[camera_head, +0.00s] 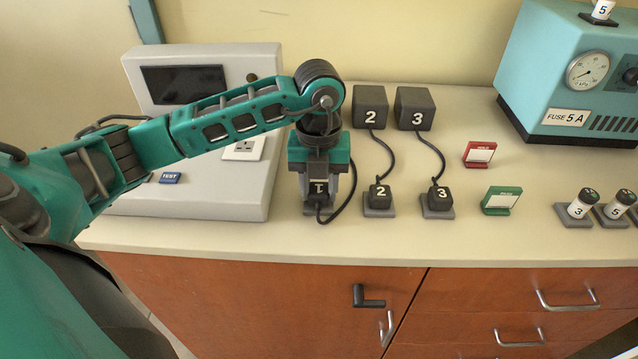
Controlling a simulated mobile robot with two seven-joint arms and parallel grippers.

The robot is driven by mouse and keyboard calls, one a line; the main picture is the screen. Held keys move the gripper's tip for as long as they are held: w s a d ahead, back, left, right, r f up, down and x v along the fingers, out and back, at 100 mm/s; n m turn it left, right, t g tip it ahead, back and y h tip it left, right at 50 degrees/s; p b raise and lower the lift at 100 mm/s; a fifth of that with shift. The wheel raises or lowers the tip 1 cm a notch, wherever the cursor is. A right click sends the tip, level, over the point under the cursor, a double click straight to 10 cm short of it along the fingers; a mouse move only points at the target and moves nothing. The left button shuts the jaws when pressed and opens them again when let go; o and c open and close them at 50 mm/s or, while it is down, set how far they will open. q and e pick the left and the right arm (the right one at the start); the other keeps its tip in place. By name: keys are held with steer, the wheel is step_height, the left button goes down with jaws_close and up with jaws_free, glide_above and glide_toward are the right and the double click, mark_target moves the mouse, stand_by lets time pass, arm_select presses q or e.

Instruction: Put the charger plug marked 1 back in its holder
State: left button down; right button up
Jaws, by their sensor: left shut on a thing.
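The black charger plug marked 1 (319,187) is between the fingers of my left gripper (318,190), which is shut on it and points down at the worktop. The "1" appears upside down. A grey holder (309,211) shows partly just below and around the plug. I cannot tell whether the plug is seated in it or just above it. A black cable (350,190) loops from the plug up the right side. The charger block of plug 1 is not visible behind my arm. My right gripper is not in view.
Plugs 2 (380,196) and 3 (440,198) sit in grey holders to the right, cabled to blocks 2 (370,107) and 3 (414,108). A grey test console (200,195) stands left. Red (480,154) and green (501,200) signs and numbered fuses (580,204) stand further right.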

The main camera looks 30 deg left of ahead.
arm_select(q)
steer(key=c, duration=0.6)
jaws_free()
steer(key=shift+f, duration=0.1)
step_height(320, 180, up, 13)
steer(key=shift+p, duration=0.65)
steer(key=shift+f, duration=0.1)
